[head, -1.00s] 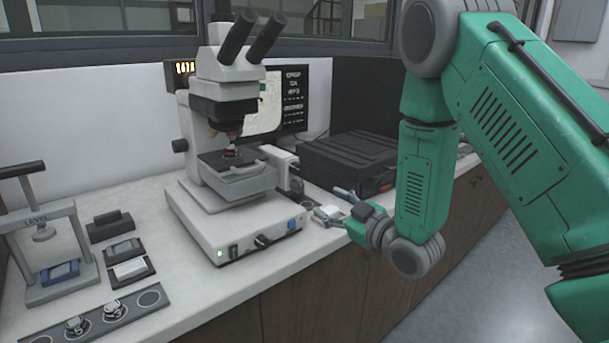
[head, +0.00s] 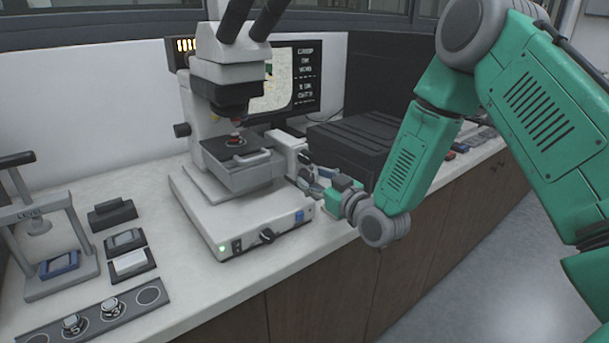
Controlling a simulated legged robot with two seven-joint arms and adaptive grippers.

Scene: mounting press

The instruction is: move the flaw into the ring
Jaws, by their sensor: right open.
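A microscope (head: 225,215) stands on the bench in the middle of the head view. Its stage (head: 240,172) carries a small dark round sample with a red part (head: 236,138) just above it, under the objective. A screen (head: 285,85) behind it shows a pale speckled picture and lines of text; a ring or flaw on it is too small to make out. My right gripper (head: 308,180) is open at the right side of the microscope, by the stage's side knobs (head: 300,160). Whether it touches a knob cannot be told. My left gripper is not in view.
A levelling press (head: 45,225) stands at the left. Small dark blocks (head: 125,240) and a strip with round numbered mounts (head: 95,315) lie on the bench. A black case (head: 355,145) sits behind my right gripper.

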